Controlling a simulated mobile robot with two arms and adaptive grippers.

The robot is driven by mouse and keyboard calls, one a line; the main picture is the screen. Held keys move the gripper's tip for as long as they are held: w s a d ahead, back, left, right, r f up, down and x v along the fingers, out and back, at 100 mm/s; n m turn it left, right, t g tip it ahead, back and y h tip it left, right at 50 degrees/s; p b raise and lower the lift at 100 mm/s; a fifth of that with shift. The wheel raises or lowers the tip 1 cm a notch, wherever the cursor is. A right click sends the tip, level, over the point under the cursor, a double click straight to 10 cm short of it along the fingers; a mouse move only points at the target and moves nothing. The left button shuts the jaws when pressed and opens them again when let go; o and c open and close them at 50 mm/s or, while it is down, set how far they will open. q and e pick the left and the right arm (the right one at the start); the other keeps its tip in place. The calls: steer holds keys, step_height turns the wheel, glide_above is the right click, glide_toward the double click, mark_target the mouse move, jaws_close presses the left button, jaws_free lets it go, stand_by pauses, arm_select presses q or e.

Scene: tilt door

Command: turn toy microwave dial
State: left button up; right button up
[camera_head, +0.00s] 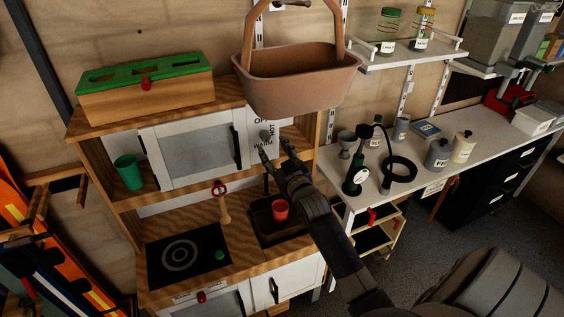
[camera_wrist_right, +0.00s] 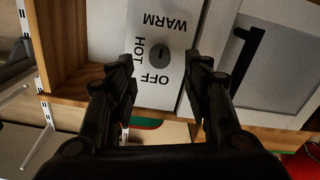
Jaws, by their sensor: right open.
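The toy microwave (camera_head: 195,150) sits in the upper shelf of a wooden play kitchen, with a white-framed grey door and a black handle. Its grey round dial (camera_wrist_right: 159,56) shows in the right wrist view on a white panel, among the words WARM, HOT and OFF, which appear upside down there. In the head view the panel (camera_head: 262,125) is partly hidden by my gripper. My right gripper (camera_head: 274,152) is open and empty in front of the panel. In the wrist view its fingertips (camera_wrist_right: 164,72) stand on either side of the dial, apparently short of it. My left gripper is not in view.
A wooden box with a green top (camera_head: 145,85) stands on the kitchen. A green cup (camera_head: 129,173) is left of the microwave. A red cup (camera_head: 280,209) sits in the sink below my arm. A cluttered workbench (camera_head: 430,195) stands right.

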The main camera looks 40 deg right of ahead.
steer(key=v, duration=0.5)
steer(key=shift+s, duration=0.25)
steer(key=s+a+f+g+y, duration=0.1)
steer(key=s+a+f+g, duration=0.25)
steer(key=f, duration=0.85)
steer(key=s+a+f+g+y, duration=0.15)
steer(key=s+f, duration=0.25)
steer(key=f, duration=0.9)
steer(key=s+a+f+g+y, duration=0.1)
steer(key=s+a+f+g, duration=0.25)
steer(key=f, duration=0.85)
steer(key=s+a+f+n+g, duration=0.1)
steer(key=s+a+f+g, duration=0.3)
steer(key=s+f, duration=1)
steer(key=s+a+f+g, duration=0.2)
steer(key=s+f, duration=0.1)
steer(key=s, duration=0.9)
steer(key=s+a+f+n+g, duration=0.1)
steer(key=s+f, duration=0.3)
steer(key=s, duration=0.8)
steer(key=shift+s+a+f+g+y, duration=0.2)
steer(key=shift+s+a+g+y, duration=0.1)
steer(key=shift+a+g+y, duration=0.25)
